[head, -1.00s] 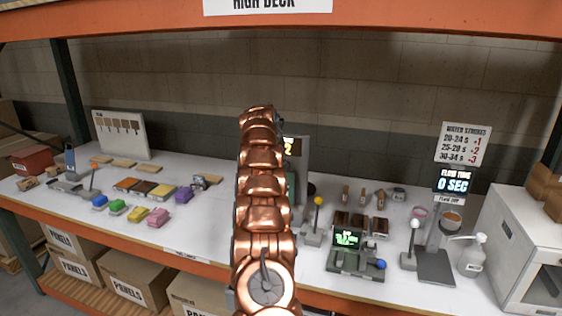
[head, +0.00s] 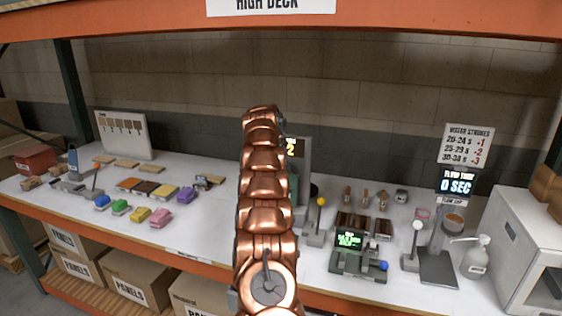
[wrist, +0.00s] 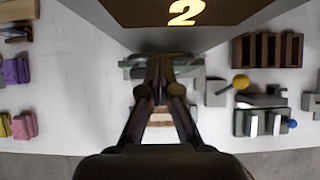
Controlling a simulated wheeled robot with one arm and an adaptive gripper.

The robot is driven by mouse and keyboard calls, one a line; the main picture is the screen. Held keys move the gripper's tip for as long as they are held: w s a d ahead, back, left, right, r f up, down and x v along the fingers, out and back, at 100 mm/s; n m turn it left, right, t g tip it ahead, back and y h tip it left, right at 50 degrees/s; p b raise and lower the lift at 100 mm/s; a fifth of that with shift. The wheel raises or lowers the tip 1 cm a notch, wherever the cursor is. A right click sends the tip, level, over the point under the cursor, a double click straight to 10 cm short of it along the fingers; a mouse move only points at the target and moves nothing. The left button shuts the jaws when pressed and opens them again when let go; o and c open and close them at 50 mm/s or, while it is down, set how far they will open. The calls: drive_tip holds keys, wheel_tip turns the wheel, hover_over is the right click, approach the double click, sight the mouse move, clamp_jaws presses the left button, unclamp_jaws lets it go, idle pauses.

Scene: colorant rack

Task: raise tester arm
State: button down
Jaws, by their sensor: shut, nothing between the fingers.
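My gripper (wrist: 160,72) is shut and empty in the wrist view, over a grey-green part (wrist: 136,64) of the machine with a yellow "2" on its dark display (wrist: 182,14). I cannot tell whether the fingers touch it. In the head view my copper arm hides the gripper and most of this machine; its display (head: 291,147) shows just right of the arm. Which part is the tester arm is not clear. A lever with a yellow ball (head: 321,202) stands right of the machine, and the ball also shows in the wrist view (wrist: 241,82).
A small console with a green screen (head: 349,240) and a blue ball (head: 383,266) stands at front right. Beyond it are a white-ball lever (head: 417,225), a flow cup stand (head: 438,265) and a pump bottle (head: 477,258). Coloured blocks (head: 160,217) lie to the left.

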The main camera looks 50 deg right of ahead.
drive_tip(key=v, duration=1.1)
drive_tip(key=shift+r, duration=0.25)
drive_tip(key=shift+a, duration=0.15)
